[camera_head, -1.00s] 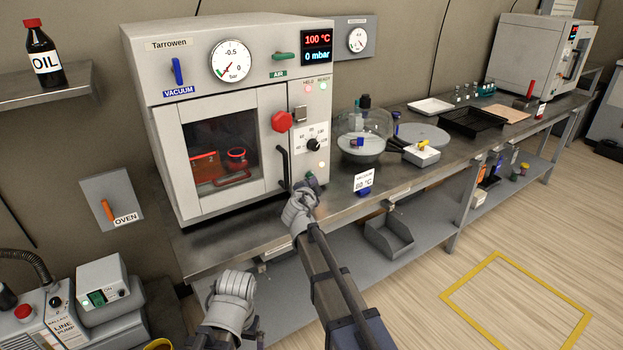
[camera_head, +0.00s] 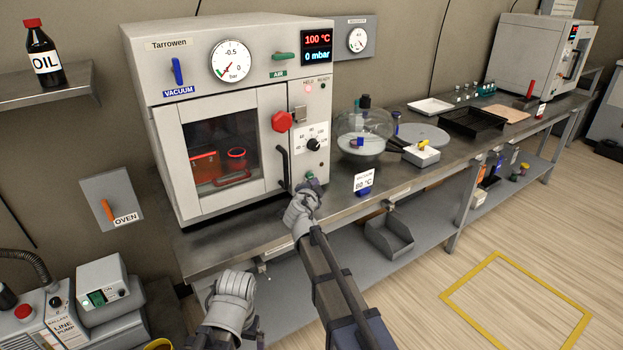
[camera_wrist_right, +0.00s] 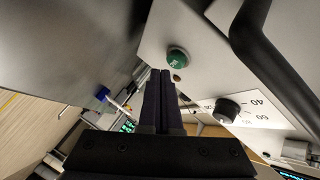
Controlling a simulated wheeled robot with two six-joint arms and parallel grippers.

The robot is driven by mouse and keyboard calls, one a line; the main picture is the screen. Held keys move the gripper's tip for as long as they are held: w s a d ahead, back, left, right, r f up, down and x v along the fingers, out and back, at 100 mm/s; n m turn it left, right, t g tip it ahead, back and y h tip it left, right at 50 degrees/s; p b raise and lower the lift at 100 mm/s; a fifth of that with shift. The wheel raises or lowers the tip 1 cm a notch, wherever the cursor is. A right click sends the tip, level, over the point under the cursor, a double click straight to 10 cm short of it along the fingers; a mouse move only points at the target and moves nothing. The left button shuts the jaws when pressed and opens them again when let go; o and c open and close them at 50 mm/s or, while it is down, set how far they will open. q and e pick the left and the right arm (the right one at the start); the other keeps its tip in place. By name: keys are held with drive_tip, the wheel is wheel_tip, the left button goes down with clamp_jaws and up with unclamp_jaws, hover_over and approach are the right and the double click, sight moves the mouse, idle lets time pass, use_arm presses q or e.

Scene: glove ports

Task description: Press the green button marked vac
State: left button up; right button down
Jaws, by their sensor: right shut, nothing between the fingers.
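The green button (camera_head: 310,176) is low on the right-hand panel of the white Tarrowen oven (camera_head: 165,75). In the right wrist view the round green button (camera_wrist_right: 177,58) sits just beyond and slightly right of my fingertips. Its marking cannot be read. My right gripper (camera_wrist_right: 160,73) is shut and empty, its fingers pointing at the panel; I cannot tell whether they touch the button. In the head view the right gripper (camera_head: 311,182) is in front of the button, partly hidden by its own wrist. My left gripper (camera_head: 236,290) is low in front of the bench, its fingers hidden.
A black door handle (camera_head: 284,168) is left of the button, and a dial (camera_head: 313,144) is above it. A 60 °C sign (camera_head: 363,182) stands right of my right gripper. A glass dome (camera_head: 363,130) stands behind on the bench.

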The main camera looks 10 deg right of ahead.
drive_tip(key=shift+s+d, duration=0.35)
drive_tip(key=shift+s, duration=0.6)
drive_tip(key=shift+s+d, duration=0.3)
drive_tip(key=shift+s, duration=0.65)
drive_tip(key=shift+s+d, duration=0.35)
drive_tip(key=shift+s, duration=0.6)
use_arm(q)
drive_tip(key=shift+c, duration=0.2)
